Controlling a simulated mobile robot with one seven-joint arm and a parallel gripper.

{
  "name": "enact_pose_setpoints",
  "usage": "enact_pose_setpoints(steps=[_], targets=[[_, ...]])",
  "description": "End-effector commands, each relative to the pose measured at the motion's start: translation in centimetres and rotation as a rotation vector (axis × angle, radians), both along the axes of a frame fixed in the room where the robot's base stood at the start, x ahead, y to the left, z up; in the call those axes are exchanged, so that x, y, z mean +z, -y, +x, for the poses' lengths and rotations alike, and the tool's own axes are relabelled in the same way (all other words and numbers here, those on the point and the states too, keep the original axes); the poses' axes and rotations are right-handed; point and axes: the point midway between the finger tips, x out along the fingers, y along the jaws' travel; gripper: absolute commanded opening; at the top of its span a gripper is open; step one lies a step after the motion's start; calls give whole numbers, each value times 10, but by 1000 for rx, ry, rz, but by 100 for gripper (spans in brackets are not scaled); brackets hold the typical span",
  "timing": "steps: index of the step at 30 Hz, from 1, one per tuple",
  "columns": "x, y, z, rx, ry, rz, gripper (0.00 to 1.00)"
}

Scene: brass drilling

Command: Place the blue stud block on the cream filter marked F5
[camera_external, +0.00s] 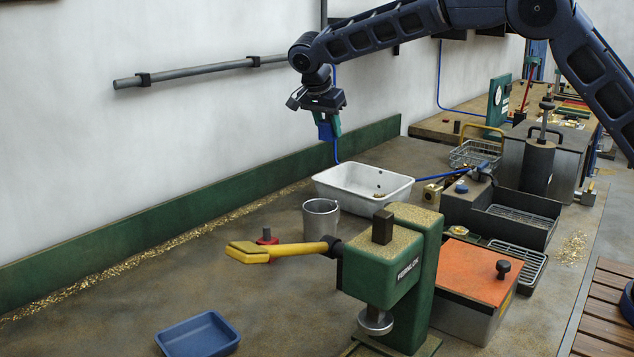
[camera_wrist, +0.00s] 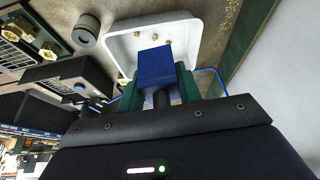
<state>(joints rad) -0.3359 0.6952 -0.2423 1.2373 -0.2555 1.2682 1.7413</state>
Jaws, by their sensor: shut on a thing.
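My gripper (camera_external: 327,128) hangs high in the air behind the white tray, near the wall. Its green fingers are shut on the blue stud block (camera_external: 325,131). In the wrist view the blue block (camera_wrist: 156,66) sits between the two green fingers, and the white tray shows beyond it. The block touches nothing but the fingers. I cannot make out a cream filter marked F5 in either view.
The white tray (camera_external: 345,196) holds small brass pieces. A metal cup (camera_external: 321,220) stands before it. A green press (camera_external: 385,260) with a yellow handle, an orange-lidded box (camera_external: 475,270) and a blue tray (camera_external: 200,338) are nearer. The bench's left side is mostly clear.

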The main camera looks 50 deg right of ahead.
Motion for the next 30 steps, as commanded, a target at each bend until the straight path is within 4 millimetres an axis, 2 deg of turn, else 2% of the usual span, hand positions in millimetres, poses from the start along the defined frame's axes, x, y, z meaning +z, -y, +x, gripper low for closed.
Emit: enact_pose_setpoints(steps=[1, 9, 18, 24, 30], targets=[[8, 3, -11, -4, 3, 0, 0], [31, 19, -71, -26, 3, -1, 0], [46, 37, -138, -47, 2, 3, 0], [48, 45, -168, -55, 0, 6, 0], [43, 48, -179, -57, -2, 7, 0]])
